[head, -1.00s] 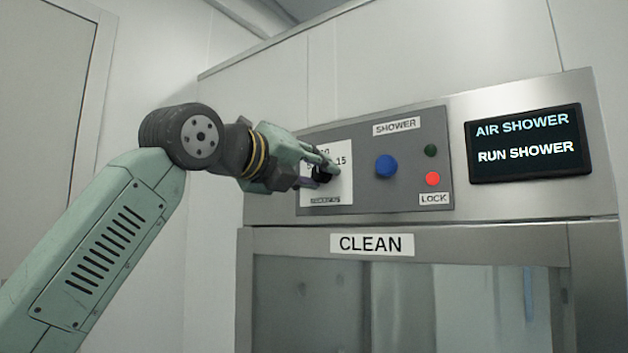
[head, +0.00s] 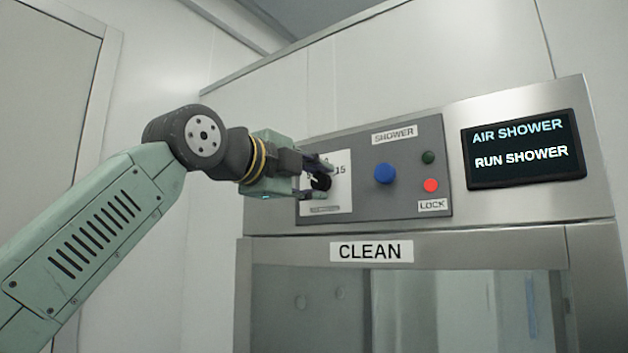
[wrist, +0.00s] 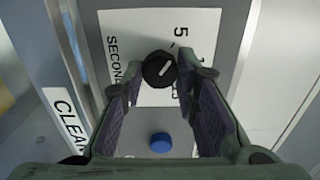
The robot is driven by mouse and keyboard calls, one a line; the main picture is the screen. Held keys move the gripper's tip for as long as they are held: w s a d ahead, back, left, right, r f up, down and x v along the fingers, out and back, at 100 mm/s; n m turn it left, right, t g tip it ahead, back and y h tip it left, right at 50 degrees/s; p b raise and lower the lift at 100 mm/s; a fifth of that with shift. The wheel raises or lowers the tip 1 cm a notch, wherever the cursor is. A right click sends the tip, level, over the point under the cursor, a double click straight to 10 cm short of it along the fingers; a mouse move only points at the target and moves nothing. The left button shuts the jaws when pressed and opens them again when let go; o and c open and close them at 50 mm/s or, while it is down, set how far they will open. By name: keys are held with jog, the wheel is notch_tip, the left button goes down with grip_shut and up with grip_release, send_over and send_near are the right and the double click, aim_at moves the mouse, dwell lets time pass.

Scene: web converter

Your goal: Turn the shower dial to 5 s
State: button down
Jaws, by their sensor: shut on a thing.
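The shower dial is a round black knob (wrist: 159,68) with a white pointer line, on a white scale plate (wrist: 140,25). In the wrist view the plate is turned sideways, and the 5 stands above and right of the knob. The pointer line slants up to the right, toward the side between the 5 and a number partly hidden by a finger. My gripper (wrist: 163,70) is shut on the knob, one fingertip on each side. In the head view my gripper (head: 325,178) reaches the panel from the left and the dial (head: 320,182) is partly hidden.
A blue button (head: 385,173) sits right of the dial on the grey panel (head: 405,200); it also shows in the wrist view (wrist: 160,142). A green light (head: 428,157) and red button (head: 431,185) are farther right. A screen (head: 522,148) reads AIR SHOWER, RUN SHOWER.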

jog(key=shift+n, duration=0.6)
jog(key=c, duration=1.2)
grip_release()
jog(key=shift+c, duration=0.2)
